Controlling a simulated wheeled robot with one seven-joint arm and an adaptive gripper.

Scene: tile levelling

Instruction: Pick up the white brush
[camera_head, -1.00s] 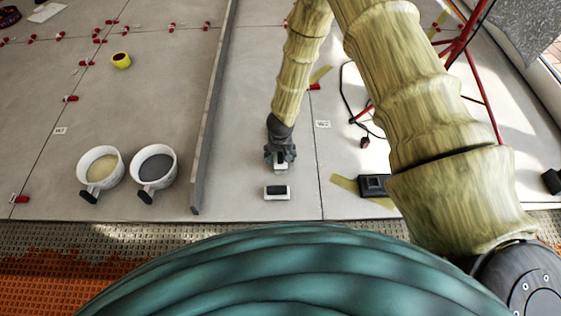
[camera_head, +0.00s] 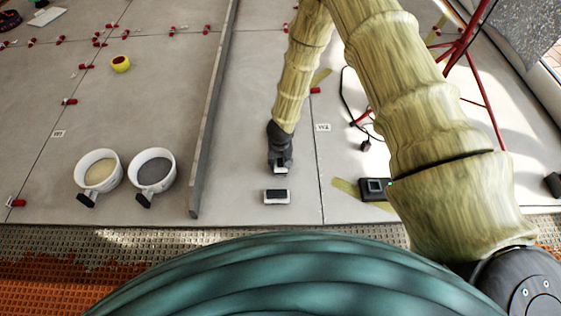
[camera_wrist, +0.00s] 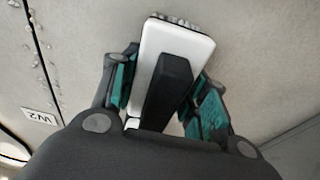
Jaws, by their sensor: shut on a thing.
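The white brush (camera_wrist: 176,43) has a white body, a black grip (camera_wrist: 172,85) and grey bristles at its far end. It lies between the teal-padded fingers of my gripper (camera_wrist: 163,92), which is shut on it. I cannot tell whether the brush is clear of the floor.
A long grey straightedge (camera_head: 213,110) stands to the left, with a cream-filled bucket (camera_head: 99,170) and a grey-filled bucket (camera_head: 152,170) beyond. A black device (camera_head: 374,189) lies right.

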